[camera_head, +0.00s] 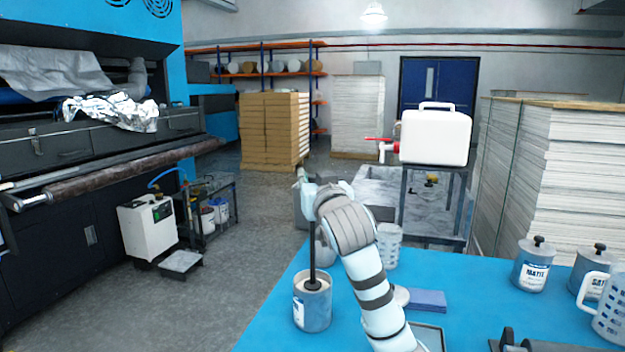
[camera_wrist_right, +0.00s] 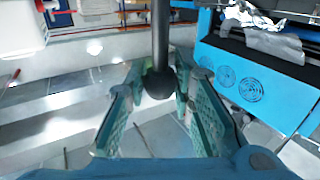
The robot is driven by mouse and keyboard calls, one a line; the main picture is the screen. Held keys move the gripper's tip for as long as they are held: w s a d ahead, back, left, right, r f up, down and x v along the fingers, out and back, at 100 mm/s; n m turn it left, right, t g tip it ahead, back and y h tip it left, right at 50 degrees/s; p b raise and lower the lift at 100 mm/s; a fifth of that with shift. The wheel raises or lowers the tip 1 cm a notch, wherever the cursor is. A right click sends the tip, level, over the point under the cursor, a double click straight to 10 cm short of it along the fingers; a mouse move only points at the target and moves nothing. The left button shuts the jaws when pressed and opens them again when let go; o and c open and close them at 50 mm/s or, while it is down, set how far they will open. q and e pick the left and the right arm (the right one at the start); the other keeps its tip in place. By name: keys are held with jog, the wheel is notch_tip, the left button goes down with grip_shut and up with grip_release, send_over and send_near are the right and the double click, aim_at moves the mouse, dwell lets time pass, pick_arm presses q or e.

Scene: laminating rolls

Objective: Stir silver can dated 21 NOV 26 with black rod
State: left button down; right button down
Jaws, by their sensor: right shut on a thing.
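My right gripper (camera_head: 308,188) is shut on the upper end of the black rod (camera_head: 312,240) and holds it upright. The rod's lower end, with a dark collar (camera_head: 313,284), is at the open top of a silver can (camera_head: 318,315) with a white and blue label near the table's left edge. The tip is hidden in the can. In the wrist view the rod (camera_wrist_right: 160,40) and its round knob (camera_wrist_right: 159,84) show between my right fingers. Silver cans marked MATTE (camera_head: 531,272) and SATIN (camera_head: 584,280) stand at the right, with black-knobbed lids. No date is readable. My left gripper is out of view.
On the blue table (camera_head: 470,272) are a pale jug (camera_head: 389,252) behind my right arm, a blue cloth (camera_head: 428,301) and a white measuring jug (camera_head: 610,312) at the right edge. A white jerrycan (camera_head: 436,138) with a red tap stands behind. The middle of the table is partly clear.

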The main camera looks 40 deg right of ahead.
notch_tip(320, 180, down, 8)
jog(key=b, duration=0.5)
jog(key=shift+f, duration=0.25)
jog(key=shift+d, duration=0.1)
